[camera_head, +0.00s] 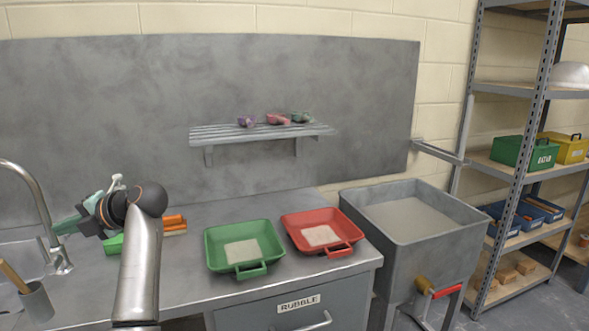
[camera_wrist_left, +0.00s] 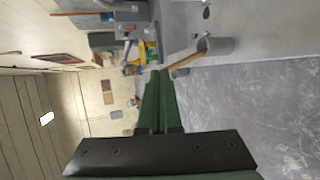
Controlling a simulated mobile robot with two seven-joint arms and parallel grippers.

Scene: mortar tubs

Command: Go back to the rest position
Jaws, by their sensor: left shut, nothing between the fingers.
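My left gripper (camera_head: 68,224) is at the left of the head view, held above the counter near the sink and tap. Its green fingers, also in the left wrist view (camera_wrist_left: 160,88), are together with nothing between them. My left arm rises from the bottom of the head view. A green tub (camera_head: 215,254) and a red tub (camera_head: 350,232), each with pale material inside, stand on the counter to the right of the arm. My right gripper is in neither view.
The metal counter (camera_head: 190,288) has a curved tap (camera_head: 42,208) and a grey cup (camera_head: 38,302) with a wooden handle at left. Orange pieces (camera_head: 174,220) lie behind my arm. A large grey bin (camera_head: 400,256) and shelving (camera_head: 530,93) stand at right. A slatted wall shelf (camera_head: 235,132) holds small items.

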